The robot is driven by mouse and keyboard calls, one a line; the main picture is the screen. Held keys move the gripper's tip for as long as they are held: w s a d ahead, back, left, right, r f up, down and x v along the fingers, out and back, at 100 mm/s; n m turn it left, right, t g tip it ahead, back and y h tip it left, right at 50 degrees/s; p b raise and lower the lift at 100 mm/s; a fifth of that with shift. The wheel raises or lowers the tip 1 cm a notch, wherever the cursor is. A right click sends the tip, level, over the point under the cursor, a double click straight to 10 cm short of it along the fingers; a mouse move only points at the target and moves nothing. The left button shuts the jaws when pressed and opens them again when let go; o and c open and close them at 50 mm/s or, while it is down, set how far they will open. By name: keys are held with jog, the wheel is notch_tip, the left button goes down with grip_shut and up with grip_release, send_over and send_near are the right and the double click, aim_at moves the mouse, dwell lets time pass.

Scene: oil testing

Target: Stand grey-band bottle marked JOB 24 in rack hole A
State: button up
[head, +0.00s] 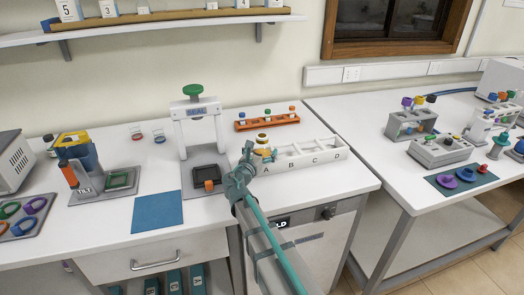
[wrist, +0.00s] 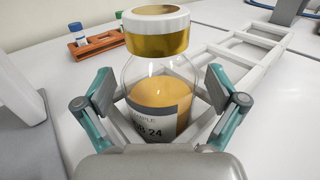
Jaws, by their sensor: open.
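A clear bottle of amber oil (wrist: 160,85) with a gold and white cap stands upright in the wrist view. Its label has a grey band and ends in "24"; the first letters are partly hidden. The white rack (head: 311,150) has holes lettered A to D. The bottle (head: 262,141) is at the hole A end, and rack walls show around its lower part in the wrist view. Its base is hidden. My gripper (wrist: 160,103) is open, with one finger on each side of the bottle and gaps visible. It also shows in the head view (head: 257,156).
An orange rack (head: 267,124) with small capped vials stands behind the white rack. A press with a green knob (head: 193,91) stands to the left. A blue mat (head: 157,212) lies clear at the front. Holes B to D look empty.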

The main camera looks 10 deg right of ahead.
jog(key=shift+r, duration=0.2)
jog(key=b+v, duration=0.1)
jog(key=v, duration=1.1)
jog(key=shift+b, duration=0.4)
